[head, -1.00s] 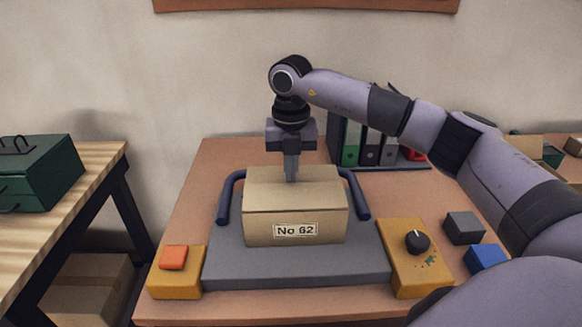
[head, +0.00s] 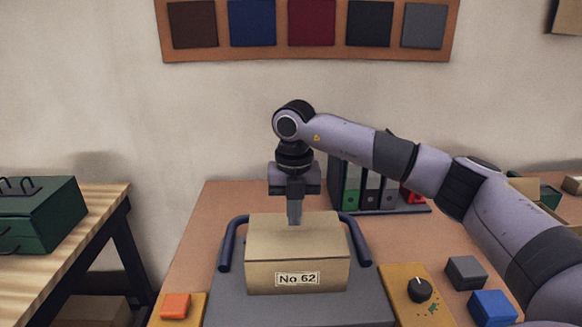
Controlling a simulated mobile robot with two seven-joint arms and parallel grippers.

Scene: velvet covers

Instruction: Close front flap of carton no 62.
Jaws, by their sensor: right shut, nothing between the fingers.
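Carton no 62 (head: 297,255) is a tan box with a "No 62" label on its front face. It sits on a grey platform (head: 230,308) between two dark blue curved bars. Its top looks flat and covered, with no flap seen standing up; the separate flaps cannot be made out. My right gripper (head: 294,222) points straight down with its fingers shut and empty. The fingertips are at or just above the rear middle of the carton's top; whether they touch cannot be told. My left gripper is not in view.
A yellow box with an orange button (head: 175,305) is at left, and a yellow panel with a black knob (head: 420,289) at right. Grey (head: 466,272) and blue (head: 492,307) blocks lie farther right. Binders (head: 372,185) stand behind. A green case (head: 40,213) sits on the left table.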

